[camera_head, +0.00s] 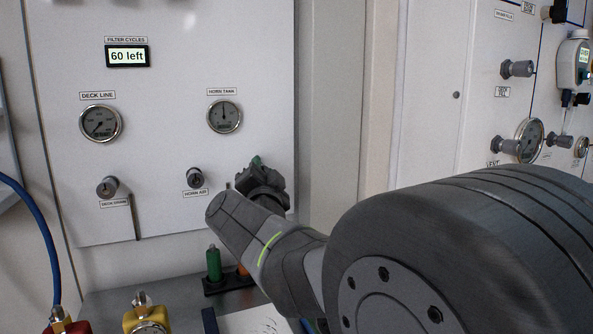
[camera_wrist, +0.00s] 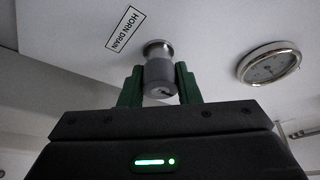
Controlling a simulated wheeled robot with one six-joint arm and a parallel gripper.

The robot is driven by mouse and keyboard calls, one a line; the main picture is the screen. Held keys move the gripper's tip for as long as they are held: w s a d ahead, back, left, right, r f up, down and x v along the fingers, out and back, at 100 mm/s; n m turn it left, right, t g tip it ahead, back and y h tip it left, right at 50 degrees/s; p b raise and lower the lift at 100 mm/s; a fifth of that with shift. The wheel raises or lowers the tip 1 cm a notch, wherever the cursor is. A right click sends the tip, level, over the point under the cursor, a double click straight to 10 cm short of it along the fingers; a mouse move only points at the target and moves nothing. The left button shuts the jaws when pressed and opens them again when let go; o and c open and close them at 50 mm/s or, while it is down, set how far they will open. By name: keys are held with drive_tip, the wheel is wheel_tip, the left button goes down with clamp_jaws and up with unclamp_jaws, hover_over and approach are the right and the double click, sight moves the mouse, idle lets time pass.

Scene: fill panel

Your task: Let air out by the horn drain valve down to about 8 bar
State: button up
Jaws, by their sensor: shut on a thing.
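The horn drain valve (camera_wrist: 158,72) is a small grey knob on a metal stem, beside its HORN DRAIN label (camera_wrist: 125,29) in the wrist view. My gripper (camera_wrist: 159,88) has its green fingers on either side of the knob and is shut on it. In the head view my gripper (camera_head: 258,168) is at the panel's lower right and hides the valve. The HORN TANK gauge (camera_head: 224,117) is above it, its needle pointing about straight up; its numbers are too small to read. A round gauge (camera_wrist: 270,65) also shows in the wrist view, needle unclear.
The panel also holds the DECK LINE gauge (camera_head: 101,123), the deck drain valve (camera_head: 107,187), the HORN AIR knob (camera_head: 194,178) and a display (camera_head: 127,56) reading "60 left". Below are a green bottle-like item (camera_head: 213,262) and a yellow fitting (camera_head: 146,318). A blue hose (camera_head: 44,235) hangs left.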

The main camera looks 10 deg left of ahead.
drive_tip(key=o, duration=1)
drive_tip(key=shift+c, duration=0.2)
drive_tip(key=v, duration=1.3)
drive_tip(key=shift+s+d+p, duration=0.15)
drive_tip(key=shift+s+p, duration=0.2)
drive_tip(key=shift+p, duration=0.1)
drive_tip(key=shift+f, duration=0.1)
